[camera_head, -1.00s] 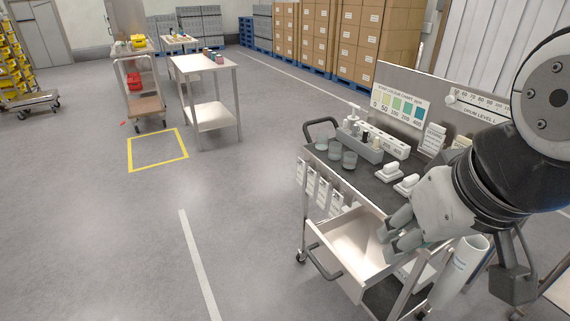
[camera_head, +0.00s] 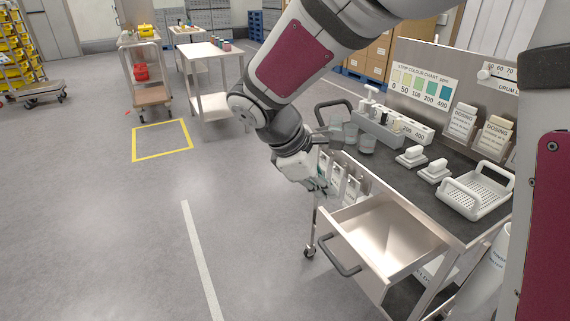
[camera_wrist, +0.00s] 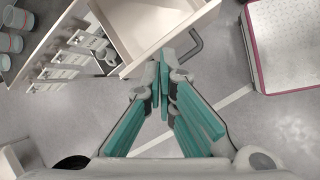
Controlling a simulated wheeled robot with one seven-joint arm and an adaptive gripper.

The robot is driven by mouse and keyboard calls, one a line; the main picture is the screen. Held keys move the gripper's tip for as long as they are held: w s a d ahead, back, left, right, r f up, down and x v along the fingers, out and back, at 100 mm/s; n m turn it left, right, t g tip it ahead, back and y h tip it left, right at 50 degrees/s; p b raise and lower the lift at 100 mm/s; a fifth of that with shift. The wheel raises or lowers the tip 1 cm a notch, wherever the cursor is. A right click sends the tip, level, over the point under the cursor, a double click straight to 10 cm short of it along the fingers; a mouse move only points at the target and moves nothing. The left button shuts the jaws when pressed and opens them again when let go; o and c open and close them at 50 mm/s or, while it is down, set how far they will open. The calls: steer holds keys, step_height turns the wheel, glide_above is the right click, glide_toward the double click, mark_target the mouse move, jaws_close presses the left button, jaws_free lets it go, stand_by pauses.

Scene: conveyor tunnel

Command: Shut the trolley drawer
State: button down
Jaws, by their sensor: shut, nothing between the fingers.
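The trolley (camera_head: 398,184) stands at the right in the head view, with a dark worktop. Its pale metal drawer (camera_head: 385,232) is pulled out and empty, with a dark bar handle (camera_head: 339,259) on its front. My gripper (camera_head: 324,188) is shut and empty, beyond the drawer, beside the labels hanging on the trolley's side. In the wrist view the teal fingers of my gripper (camera_wrist: 162,62) meet at the tips, close to the drawer's front edge. The drawer (camera_wrist: 140,22) and its handle (camera_wrist: 188,48) show there too; touching cannot be told.
The worktop holds cups (camera_head: 367,144), a grey rack (camera_head: 378,130), white blocks and a white perforated tray (camera_head: 476,190). A cylinder (camera_head: 490,270) hangs at the trolley's near end. The floor to the left is clear, with a yellow marked square (camera_head: 161,140).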

mark_target(367, 202)
steer(key=w+a+f+n+t+h+b, duration=0.15)
steer(key=w+a+f+n, duration=0.3)
steer(key=f, duration=0.45)
steer(key=w+a+f+n+h+b, duration=0.1)
steer(key=w+a+f+n+b, duration=0.3)
steer(key=f, duration=0.4)
steer(key=shift+m, duration=0.35)
steer(key=shift+w+r+x, duration=0.1)
steer(key=shift+w+x, duration=0.1)
steer(key=shift+x, duration=1.85)
steer(key=shift+w+r+x, duration=0.1)
steer(key=shift+w+x, duration=0.15)
steer(key=shift+x, duration=1.85)
steer(key=shift+w+r+x, duration=0.1)
steer(key=shift+w+x, duration=0.1)
steer(key=shift+x, duration=1.85)
steer(key=shift+d, duration=0.15)
steer(key=w+d, duration=0.2)
steer(key=d, duration=0.5)
steer(key=w+d+b, duration=0.1)
steer(key=w+d, duration=0.2)
steer(key=d, duration=0.3)
steer(key=w+d, duration=0.3)
steer(key=d, duration=0.4)
steer(key=shift+w+d, duration=0.1)
steer(key=shift+d, duration=0.2)
steer(key=shift+d+r, duration=0.1)
